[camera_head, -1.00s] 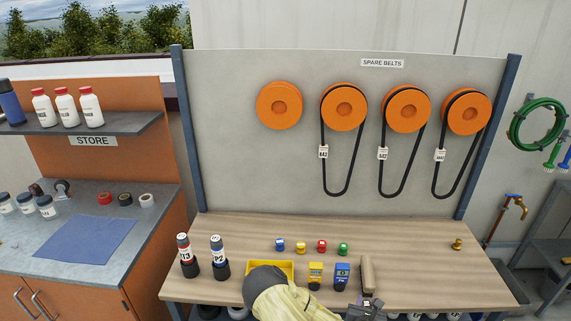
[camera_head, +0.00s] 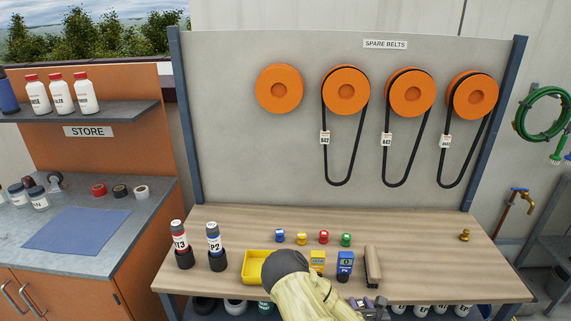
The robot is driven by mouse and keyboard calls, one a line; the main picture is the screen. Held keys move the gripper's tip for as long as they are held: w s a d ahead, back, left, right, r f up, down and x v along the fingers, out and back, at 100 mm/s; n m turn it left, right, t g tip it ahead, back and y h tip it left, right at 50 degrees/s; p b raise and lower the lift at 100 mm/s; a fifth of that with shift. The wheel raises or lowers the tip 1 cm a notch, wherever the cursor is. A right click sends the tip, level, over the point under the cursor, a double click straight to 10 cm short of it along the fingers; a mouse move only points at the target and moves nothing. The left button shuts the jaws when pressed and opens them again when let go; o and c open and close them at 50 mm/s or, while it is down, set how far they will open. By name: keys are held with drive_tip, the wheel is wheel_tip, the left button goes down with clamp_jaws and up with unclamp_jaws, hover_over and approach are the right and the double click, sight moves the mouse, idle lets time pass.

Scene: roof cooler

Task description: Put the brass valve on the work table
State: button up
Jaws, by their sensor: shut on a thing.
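The work table (camera_head: 340,226) has a wooden top and stands in front of the belt board. A small brass fitting (camera_head: 464,235) stands on its right part; I cannot tell whether it is the task's brass valve. My gripper (camera_head: 376,307) is at the bottom of the picture, by the table's front edge, below the wooden-handled tool. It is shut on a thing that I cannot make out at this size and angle. My yellow-sleeved arm hides part of the front edge.
A yellow bin (camera_head: 256,264), two labelled bottles (camera_head: 214,240), two meters (camera_head: 345,263), a wooden-handled tool (camera_head: 373,264) and several small coloured pieces (camera_head: 323,237) stand on the table. The tabletop between the tool and the brass fitting is clear. Bottles (camera_head: 440,310) stand below.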

drive_tip(key=shift+f, duration=0.55)
drive_tip(key=s+a+f, duration=0.6)
drive_tip(key=a+f, duration=0.1)
drive_tip(key=f, duration=0.4)
